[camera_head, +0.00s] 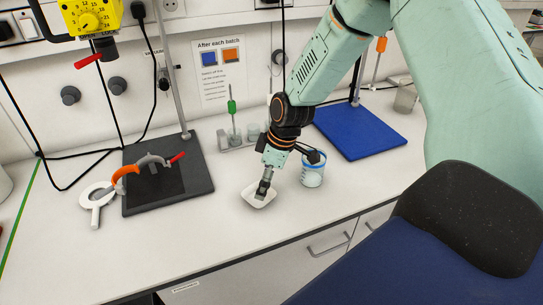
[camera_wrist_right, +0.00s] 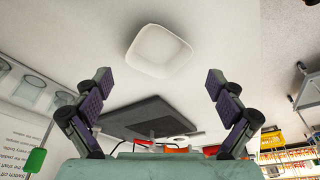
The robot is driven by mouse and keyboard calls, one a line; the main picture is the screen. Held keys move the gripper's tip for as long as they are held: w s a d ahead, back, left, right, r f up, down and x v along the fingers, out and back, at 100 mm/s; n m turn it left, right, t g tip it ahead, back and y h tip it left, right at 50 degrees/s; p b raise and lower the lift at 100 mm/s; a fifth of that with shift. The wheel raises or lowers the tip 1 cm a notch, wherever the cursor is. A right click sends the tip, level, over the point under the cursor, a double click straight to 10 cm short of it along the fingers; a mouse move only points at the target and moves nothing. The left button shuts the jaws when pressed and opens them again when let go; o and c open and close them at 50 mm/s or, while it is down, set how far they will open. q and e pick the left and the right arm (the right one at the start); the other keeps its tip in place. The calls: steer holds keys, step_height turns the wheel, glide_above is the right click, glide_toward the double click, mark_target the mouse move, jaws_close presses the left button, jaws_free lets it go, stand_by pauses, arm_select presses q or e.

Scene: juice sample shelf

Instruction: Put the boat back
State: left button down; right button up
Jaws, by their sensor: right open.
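The boat is a small white open dish (camera_head: 249,196) on the bench, left of the blue-rimmed beaker. In the right wrist view the boat (camera_wrist_right: 158,52) lies beyond my fingertips, its whole rim visible and nothing gripping it. My right gripper (camera_head: 263,190) points down over the boat in the head view and hides part of it. In the right wrist view my right gripper (camera_wrist_right: 158,80) is open and empty, its two purple-padded fingers wide apart. My left gripper is not in view.
A beaker with a blue rim (camera_head: 312,170) stands close to the right of my gripper. A rack with a green-handled tool (camera_head: 232,133) stands behind. A dark stand base (camera_head: 190,195) lies left, a blue mat (camera_head: 360,132) back right. The bench front is clear.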

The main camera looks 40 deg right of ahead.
mark_target(271, 196)
steer(key=p+v, duration=0.2)
steer(key=v, duration=0.5)
steer(key=shift+d, duration=0.1)
